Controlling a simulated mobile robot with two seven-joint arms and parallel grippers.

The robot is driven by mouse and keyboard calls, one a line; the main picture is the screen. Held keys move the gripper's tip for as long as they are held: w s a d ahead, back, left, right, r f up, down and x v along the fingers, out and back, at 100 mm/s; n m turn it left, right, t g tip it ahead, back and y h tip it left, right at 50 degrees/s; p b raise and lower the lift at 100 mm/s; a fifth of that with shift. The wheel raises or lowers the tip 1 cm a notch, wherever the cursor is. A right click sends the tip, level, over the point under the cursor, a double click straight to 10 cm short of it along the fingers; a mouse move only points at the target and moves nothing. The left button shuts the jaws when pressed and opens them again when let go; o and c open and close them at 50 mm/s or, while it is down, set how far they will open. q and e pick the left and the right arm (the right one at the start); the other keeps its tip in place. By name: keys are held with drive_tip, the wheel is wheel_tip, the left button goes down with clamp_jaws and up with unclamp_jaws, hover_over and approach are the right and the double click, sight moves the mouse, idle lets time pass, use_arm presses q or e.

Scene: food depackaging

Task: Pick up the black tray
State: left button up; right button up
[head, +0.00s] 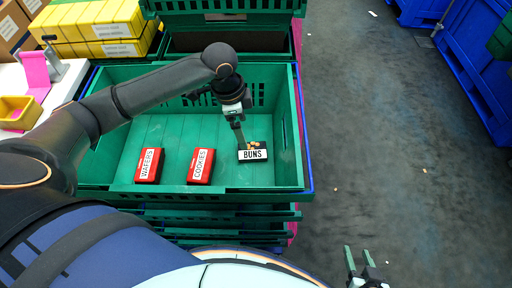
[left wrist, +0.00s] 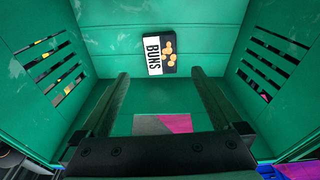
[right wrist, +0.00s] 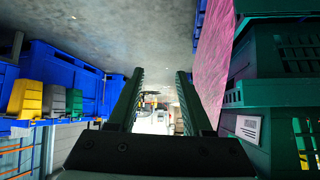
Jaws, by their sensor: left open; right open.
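The black tray (head: 255,155) has a white BUNS label and round tan buns on it. It lies on the floor of the green crate (head: 284,127), near the crate's right wall. In the left wrist view the tray (left wrist: 154,66) shows just beyond the fingertips, centred between them and apart from both. My left gripper (head: 240,141) points down into the crate beside the tray's upper left. In its own wrist view my left gripper (left wrist: 160,74) is open and empty. My right gripper (head: 358,256) is open and empty, outside the crate at lower right.
Two red boxes, WAFERS (head: 149,165) and COOKIES (head: 201,166), lie left of the tray in the crate. Crate walls surround them. Yellow boxes (head: 95,25) stand at upper left. Blue bins (head: 475,70) stand at right, with open floor (head: 380,140) between.

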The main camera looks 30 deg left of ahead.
use_arm(q)
hover_over(252, 150)
drive_tip(key=s+a, duration=0.1)
drive_tip(key=f, duration=0.4)
drive_tip(key=shift+s+a+f+b, duration=0.2)
drive_tip(key=shift+f+b, duration=0.1)
drive_tip(key=shift+b, duration=0.05)
drive_tip(key=f, duration=0.3)
drive_tip(key=w+d+f+b, duration=0.1)
drive_tip(key=f, duration=0.1)
drive_tip(key=shift+w+d+f, duration=0.1)
drive_tip(key=shift+f, duration=0.2)
drive_tip(key=shift+f+p, duration=0.2)
drive_tip(key=shift+p, duration=0.1)
drive_tip(key=c, duration=1.3)
